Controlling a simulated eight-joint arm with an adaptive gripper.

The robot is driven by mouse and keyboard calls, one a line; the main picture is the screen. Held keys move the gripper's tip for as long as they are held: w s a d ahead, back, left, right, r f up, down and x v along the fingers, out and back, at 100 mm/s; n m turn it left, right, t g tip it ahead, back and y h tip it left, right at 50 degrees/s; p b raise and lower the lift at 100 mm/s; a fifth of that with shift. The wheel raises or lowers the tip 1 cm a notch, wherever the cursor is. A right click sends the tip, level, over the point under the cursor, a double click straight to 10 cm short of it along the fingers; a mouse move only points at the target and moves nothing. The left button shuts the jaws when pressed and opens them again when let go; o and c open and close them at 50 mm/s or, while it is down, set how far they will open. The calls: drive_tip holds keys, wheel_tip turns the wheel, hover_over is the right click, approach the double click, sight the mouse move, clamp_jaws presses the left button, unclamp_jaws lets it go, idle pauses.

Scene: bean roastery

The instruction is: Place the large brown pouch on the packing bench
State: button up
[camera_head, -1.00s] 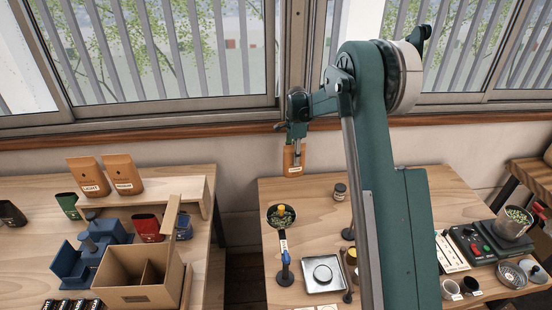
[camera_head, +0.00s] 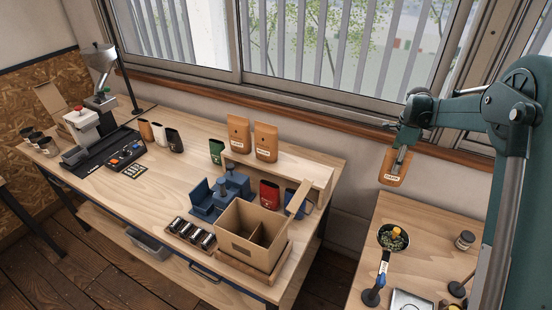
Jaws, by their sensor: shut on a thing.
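My gripper (camera_head: 400,155) is shut on a brown pouch (camera_head: 392,177) with a white label. The pouch hangs upright, slightly tilted, in the air near the wall, above and behind the right-hand table. The long wooden bench (camera_head: 178,190), which looks like the packing bench, lies to the left of my gripper, apart from the pouch. Two similar brown pouches, one (camera_head: 238,133) beside another (camera_head: 266,142), stand on a raised wooden shelf (camera_head: 300,174) at the back of this bench. The label's text is too small to read surely.
An open cardboard box (camera_head: 240,250), a blue fixture (camera_head: 204,205), a red pouch (camera_head: 269,194) and a green pouch (camera_head: 216,152) crowd the bench's right part. A grinder (camera_head: 82,125) stands at left. The bench's middle is clear. A gap separates it from the right-hand table (camera_head: 425,225).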

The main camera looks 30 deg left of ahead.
drive_tip(key=s+a+r+p, duration=0.2)
drive_tip(key=s+a+r, duration=0.4)
drive_tip(key=a, duration=0.6)
drive_tip(key=s+a+r+p, duration=0.3)
drive_tip(key=s+a+r, duration=0.3)
drive_tip(key=a, duration=0.7)
drive_tip(key=s+a+r+p, duration=0.3)
drive_tip(key=s+a+r, duration=0.3)
drive_tip(key=a, duration=0.7)
drive_tip(key=shift+s+a+m, duration=0.15)
drive_tip(key=shift+m, duration=0.25)
wheel_tip(320, 180, down, 6)
drive_tip(key=shift+f, duration=0.15)
drive_tip(key=shift+f+p, duration=0.45)
drive_tip(key=shift+f, duration=1.4)
drive_tip(key=shift+f, duration=0.15)
